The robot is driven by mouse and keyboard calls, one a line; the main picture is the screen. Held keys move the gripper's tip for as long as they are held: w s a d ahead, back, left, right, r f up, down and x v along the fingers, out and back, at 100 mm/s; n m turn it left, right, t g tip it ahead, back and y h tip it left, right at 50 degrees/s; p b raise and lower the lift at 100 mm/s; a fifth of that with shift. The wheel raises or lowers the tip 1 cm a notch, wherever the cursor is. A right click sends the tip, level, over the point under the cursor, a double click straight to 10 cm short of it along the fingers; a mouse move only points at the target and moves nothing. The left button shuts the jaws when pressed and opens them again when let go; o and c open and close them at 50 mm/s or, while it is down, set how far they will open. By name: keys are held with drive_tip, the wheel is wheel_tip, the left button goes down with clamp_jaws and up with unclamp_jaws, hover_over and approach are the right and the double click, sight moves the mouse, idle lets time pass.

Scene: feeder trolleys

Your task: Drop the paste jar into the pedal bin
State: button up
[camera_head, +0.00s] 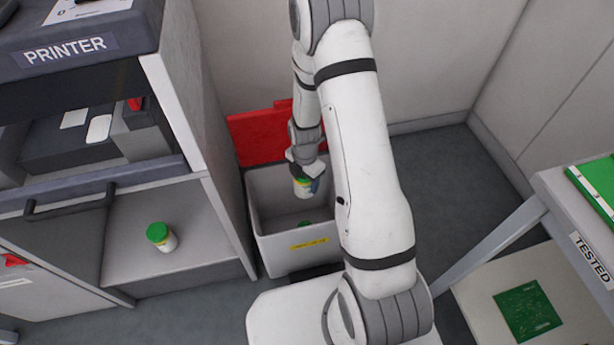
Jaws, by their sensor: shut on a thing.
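My gripper (306,182) is above the open mouth of the pedal bin, shut on a white paste jar (302,188) with a yellow-green band at its top. The grey pedal bin (278,252) has a yellow label on its front. Its red lid (258,137) stands raised at the back. A small green thing, perhaps another jar's cap (304,223), shows low inside the bin; most of it is hidden. A second white jar with a green cap (160,236) stands on the printer cabinet's lower shelf at the left.
The printer cabinet (195,130) stands close to the bin's left side. A table with a "TESTED" label (592,258) is at the right, with a green circuit board (527,312) on its lower shelf. Walls close off the back; bare floor (450,180) lies right of my arm.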

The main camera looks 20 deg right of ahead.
drive_tip(key=shift+r, duration=0.1)
drive_tip(key=o, duration=1.5)
drive_tip(key=shift+r+p, duration=1)
drive_tip(key=shift+r, duration=2.85)
drive_tip(key=shift+r, duration=0.1)
